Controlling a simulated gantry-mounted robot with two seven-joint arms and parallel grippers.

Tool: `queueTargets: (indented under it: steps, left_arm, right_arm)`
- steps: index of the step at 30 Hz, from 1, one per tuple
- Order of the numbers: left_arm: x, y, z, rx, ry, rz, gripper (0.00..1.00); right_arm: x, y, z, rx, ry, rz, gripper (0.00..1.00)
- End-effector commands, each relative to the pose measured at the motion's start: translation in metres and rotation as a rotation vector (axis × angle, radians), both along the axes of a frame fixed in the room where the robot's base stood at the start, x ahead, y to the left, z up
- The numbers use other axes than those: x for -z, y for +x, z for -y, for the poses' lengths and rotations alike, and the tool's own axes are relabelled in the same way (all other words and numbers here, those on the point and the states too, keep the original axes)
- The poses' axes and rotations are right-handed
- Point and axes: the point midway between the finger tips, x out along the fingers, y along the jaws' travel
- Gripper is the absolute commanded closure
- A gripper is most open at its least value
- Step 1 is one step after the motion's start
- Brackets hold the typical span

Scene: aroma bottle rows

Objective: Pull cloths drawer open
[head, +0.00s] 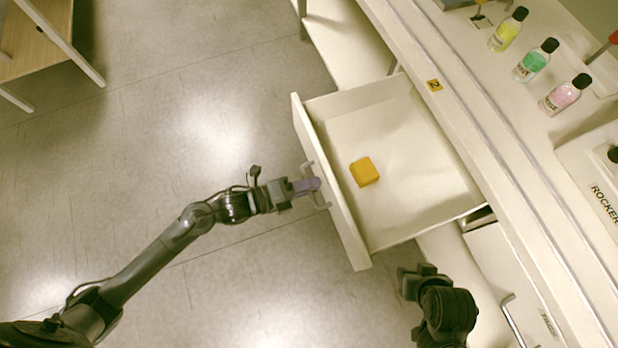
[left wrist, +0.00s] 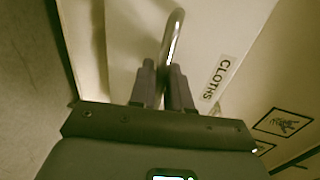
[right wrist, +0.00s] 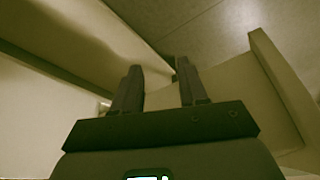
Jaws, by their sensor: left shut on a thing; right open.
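The cloths drawer (head: 420,195) stands well out from the cabinet in the head view, with a yellow cloth-like block (head: 364,171) inside. Its front panel carries a metal handle (head: 316,186). My left gripper (head: 312,186) is shut on that handle. In the left wrist view the fingers (left wrist: 166,85) close around the handle bar (left wrist: 173,40), beside the CLOTHS label (left wrist: 215,78). My right gripper (head: 408,282) is near the drawer's near side in the head view. In the right wrist view its fingers (right wrist: 155,88) are apart with nothing between them.
Three bottles, yellow (head: 508,29), green (head: 536,60) and pink (head: 565,94), stand on the counter. A labelled ROCKER device (head: 598,185) is at the right. Another handle (head: 512,320) is on the cabinet below. Open floor (head: 200,130) lies left of the drawer. A wooden-topped table (head: 30,42) is far left.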

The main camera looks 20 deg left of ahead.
Motion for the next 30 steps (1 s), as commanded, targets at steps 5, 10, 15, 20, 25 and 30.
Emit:
queueTargets:
  steps: [5,10,15,20,25,30]
  left_arm:
    - [0.0,0.0,0.0,-0.001,0.001,0.001,1.0]
    - [0.0,0.0,-0.001,-0.001,0.001,0.001,0.8]
    - [0.0,0.0,0.0,0.0,0.001,0.001,0.7]
    - [0.0,0.0,0.0,0.0,0.001,0.001,0.7]
    - [-0.002,-0.005,-0.007,0.0,0.001,-0.001,0.7]
    - [-0.008,-0.018,-0.025,0.001,0.004,-0.001,0.7]
  right_arm:
    - [0.0,0.0,0.0,-0.002,-0.002,-0.001,0.57]
    - [0.0,0.0,0.001,-0.004,-0.006,0.0,0.57]
    - [0.001,0.0,0.002,-0.005,-0.009,-0.001,0.57]
    - [0.0,0.0,0.002,-0.006,-0.008,-0.001,0.57]
    - [-0.003,0.0,0.002,-0.005,-0.008,-0.001,0.57]
    - [-0.012,0.0,0.002,-0.003,-0.007,-0.001,0.57]
